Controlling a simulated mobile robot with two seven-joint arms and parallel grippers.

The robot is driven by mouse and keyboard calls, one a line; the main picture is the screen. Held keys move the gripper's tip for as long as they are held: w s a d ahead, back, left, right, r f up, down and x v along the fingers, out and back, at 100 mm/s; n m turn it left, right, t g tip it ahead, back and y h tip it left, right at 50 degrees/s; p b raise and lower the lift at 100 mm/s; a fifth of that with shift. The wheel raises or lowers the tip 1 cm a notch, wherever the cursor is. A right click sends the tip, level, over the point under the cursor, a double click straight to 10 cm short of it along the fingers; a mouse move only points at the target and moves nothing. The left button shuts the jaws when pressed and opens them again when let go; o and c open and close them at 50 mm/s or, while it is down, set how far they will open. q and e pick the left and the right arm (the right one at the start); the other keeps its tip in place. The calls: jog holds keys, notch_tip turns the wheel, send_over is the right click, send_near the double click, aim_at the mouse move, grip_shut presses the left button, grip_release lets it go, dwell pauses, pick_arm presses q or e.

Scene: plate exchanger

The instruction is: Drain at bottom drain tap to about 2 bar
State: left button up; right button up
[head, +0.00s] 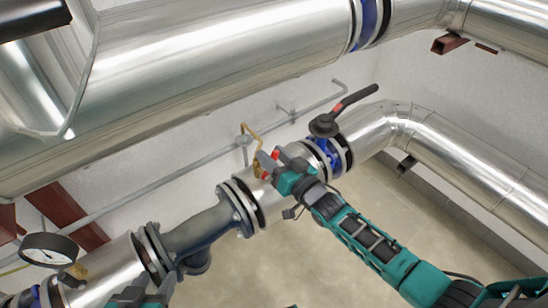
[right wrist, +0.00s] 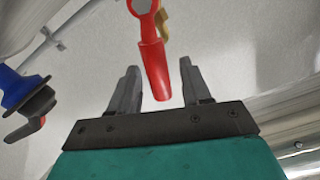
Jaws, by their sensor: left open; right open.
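A small brass tap (head: 257,170) with a red lever (right wrist: 154,70) sits on the silver pipe in the middle of the head view. In the right wrist view the red lever's end reaches between the two fingers of my right gripper (right wrist: 160,80), with a gap on each side. My right gripper (head: 268,166) is open at the tap and holds nothing. A round pressure gauge (head: 48,249) with a white face and black rim is at the lower left; its reading is too small to tell. My left gripper (head: 138,297) is at the bottom edge, partly cut off.
A large valve with a blue body and a black-and-red lever (head: 352,100) stands just right of the tap. A dark grey pipe fitting (head: 205,233) lies to the left. A large silver pipe (head: 210,60) runs overhead. Floor shows below.

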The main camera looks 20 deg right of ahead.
jog(key=shift+c, duration=0.2)
grip_shut()
dwell(0.4)
